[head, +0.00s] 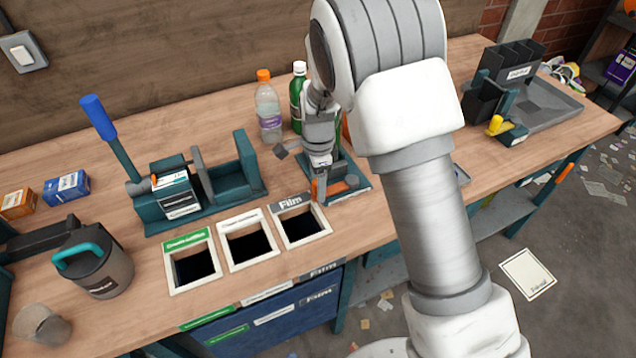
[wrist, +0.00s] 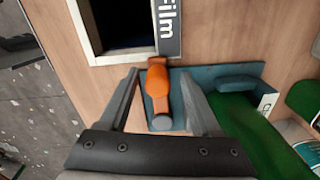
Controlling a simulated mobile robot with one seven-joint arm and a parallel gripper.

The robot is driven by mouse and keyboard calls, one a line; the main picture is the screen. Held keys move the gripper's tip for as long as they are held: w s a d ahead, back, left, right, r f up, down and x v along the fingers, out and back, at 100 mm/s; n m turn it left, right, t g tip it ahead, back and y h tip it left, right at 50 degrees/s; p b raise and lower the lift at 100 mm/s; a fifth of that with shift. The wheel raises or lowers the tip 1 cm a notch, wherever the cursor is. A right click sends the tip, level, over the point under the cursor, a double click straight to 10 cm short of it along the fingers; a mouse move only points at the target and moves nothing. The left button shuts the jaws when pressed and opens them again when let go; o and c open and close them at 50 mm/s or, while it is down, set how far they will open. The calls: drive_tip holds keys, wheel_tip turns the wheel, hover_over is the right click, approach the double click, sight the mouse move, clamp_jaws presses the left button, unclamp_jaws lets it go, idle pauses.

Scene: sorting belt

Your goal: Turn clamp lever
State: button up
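The clamp lever, an orange grip on a brown-orange arm (wrist: 157,85), sits on a teal fixture base (wrist: 235,73) beside the bin opening labelled "Film". In the head view the fixture base (head: 352,193) is partly hidden by my arm. My gripper (wrist: 156,74) is open, with one finger on each side of the lever. Gaps show between the lever and both fingers, so it is not gripped. In the head view my gripper (head: 319,172) points down over the fixture.
Three framed bin openings lie left of the fixture, the nearest being the Film opening (head: 303,225). A teal fixture with a blue-handled lever (head: 98,117) stands further left. A clear bottle (head: 268,108) and a green bottle (head: 298,92) stand behind. A yellow-handled clamp (head: 496,125) is at right.

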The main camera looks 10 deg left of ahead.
wheel_tip(320, 180, up, 17)
drive_tip(key=p, duration=0.1)
drive_tip(key=shift+s+r+p, duration=0.15)
drive_tip(key=shift+r+p, duration=0.05)
drive_tip(key=shift+p, duration=0.15)
drive_tip(key=shift+d, duration=0.1)
idle(0.5)
